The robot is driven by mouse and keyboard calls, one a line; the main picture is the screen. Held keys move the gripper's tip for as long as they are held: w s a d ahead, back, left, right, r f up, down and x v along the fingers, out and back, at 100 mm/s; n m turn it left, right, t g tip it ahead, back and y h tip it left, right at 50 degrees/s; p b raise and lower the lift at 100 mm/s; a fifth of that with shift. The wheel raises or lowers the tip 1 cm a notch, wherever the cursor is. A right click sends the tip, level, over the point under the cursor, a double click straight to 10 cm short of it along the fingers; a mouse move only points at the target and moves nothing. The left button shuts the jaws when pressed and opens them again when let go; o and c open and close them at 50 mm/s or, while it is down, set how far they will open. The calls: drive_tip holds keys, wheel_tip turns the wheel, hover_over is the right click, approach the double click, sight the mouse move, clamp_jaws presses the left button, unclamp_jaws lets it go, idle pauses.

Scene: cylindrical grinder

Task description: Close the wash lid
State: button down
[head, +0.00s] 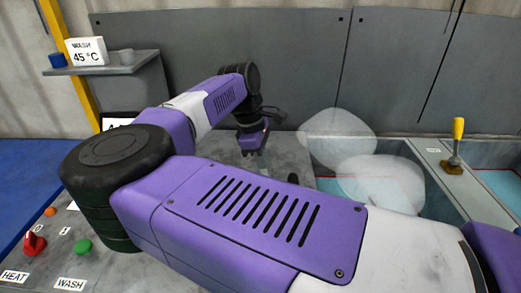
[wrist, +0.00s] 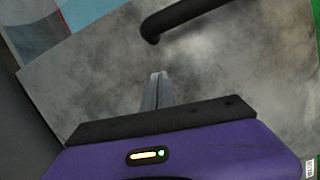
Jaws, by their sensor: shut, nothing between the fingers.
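I cannot make out the wash lid for certain in either view; my arm hides much of the bench in the head view. An open basin (head: 408,152) with teal inside lies right of centre, with pale translucent puffs over it. My gripper (head: 262,164) points down over the grey bench left of the basin. In the wrist view my gripper (wrist: 160,78) is shut and empty over a mottled grey surface (wrist: 235,75). A dark curved bar (wrist: 195,14) lies beyond the fingertips, apart from them. A small dark end (head: 293,179) shows beside my arm in the head view.
A yellow-handled tool (head: 457,130) stands on the divider at the right. A red knob (head: 34,243) and green button (head: 83,246) are at the front left, by HEAT and WASH labels. A shelf (head: 105,64) holds a WASH 45 °C sign (head: 87,51). A grey wall panel closes the back.

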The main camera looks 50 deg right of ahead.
drive_tip(key=shift+s+d+f+p, duration=0.15)
drive_tip(key=shift+s+d+p, duration=0.25)
drive_tip(key=shift+s, duration=0.6)
drive_tip(key=shift+s+d+f+p, duration=0.1)
drive_tip(key=shift+s+d+p, duration=0.1)
drive_tip(key=shift+s+d, duration=0.55)
drive_tip(key=shift+s+a, duration=0.2)
drive_tip(key=shift+a, duration=0.05)
drive_tip(key=s+d+b, duration=0.6)
drive_tip(key=s+d, duration=0.7)
drive_tip(key=s, duration=0.4)
drive_tip(key=s+d+b, duration=0.6)
drive_tip(key=s+d, duration=0.6)
drive_tip(key=s, duration=0.6)
drive_tip(key=shift+s+d+b, duration=0.3)
drive_tip(key=shift+d+b, duration=0.05)
drive_tip(key=shift+d, duration=0.05)
